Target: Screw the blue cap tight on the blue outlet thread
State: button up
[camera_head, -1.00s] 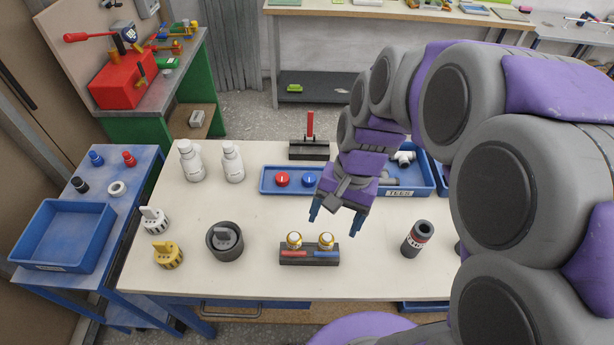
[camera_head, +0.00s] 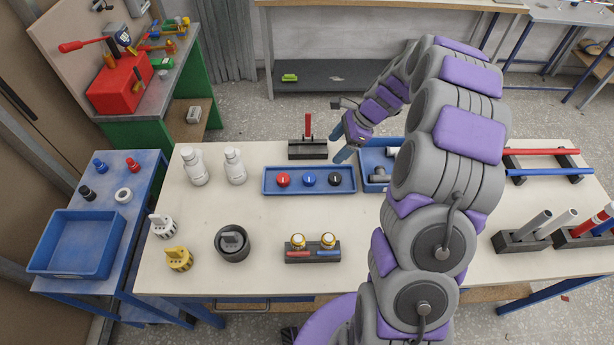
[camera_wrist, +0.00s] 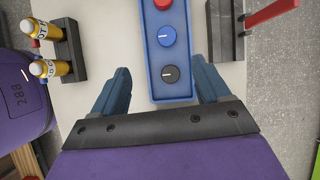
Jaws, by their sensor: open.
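The blue cap (camera_head: 308,180) sits between a red cap and a black cap in a shallow blue tray (camera_head: 350,190). It also shows in the wrist view (camera_wrist: 167,37). The blue outlet thread (camera_head: 328,240) is the right one of two brass threads on a dark block, above a blue stripe. In the wrist view it is the lower brass thread (camera_wrist: 45,68), left of the tray. My gripper (camera_head: 345,153) is open and empty near the tray's right end. In the wrist view its fingers (camera_wrist: 160,68) stand apart either side of the tray, nearest the black cap.
The red cap (camera_head: 283,180) and black cap (camera_head: 335,180) flank the blue cap. A dark stand with a red upright (camera_head: 308,148) is behind the tray. A blue bin (camera_head: 373,184) lies right of it. White bottles (camera_head: 235,167) stand left. Bare tabletop lies between tray and block.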

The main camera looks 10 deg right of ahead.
notch_tip(320, 180, down, 2)
jog(key=d, duration=0.2)
jog(key=b, duration=0.2)
send_near(310, 177)
jog(key=shift+s+a+f+m, duration=0.1)
jog(key=shift+a+f+m, duration=0.2)
jog(key=shift+a+f, duration=0.7)
jog(key=shift+d+f+b, duration=0.2)
jog(key=shift+f+b, duration=0.2)
jog(key=shift+f, duration=0.5)
jog(key=x, duration=0.2)
jog(key=b+x, duration=0.1)
jog(key=x, duration=0.2)
jog(key=shift+w+a+r, duration=0.1)
jog(key=shift+w+a, duration=0.15)
jog(key=shift+a, duration=0.15)
jog(key=shift+d, duration=0.15)
jog(key=shift+d, duration=0.25)
jog(key=c, duration=0.4)
jog(key=shift+a, duration=0.25)
jog(key=c, duration=0.7)
jog(key=shift+d+r, duration=0.1)
jog(key=shift+r, duration=0.05)
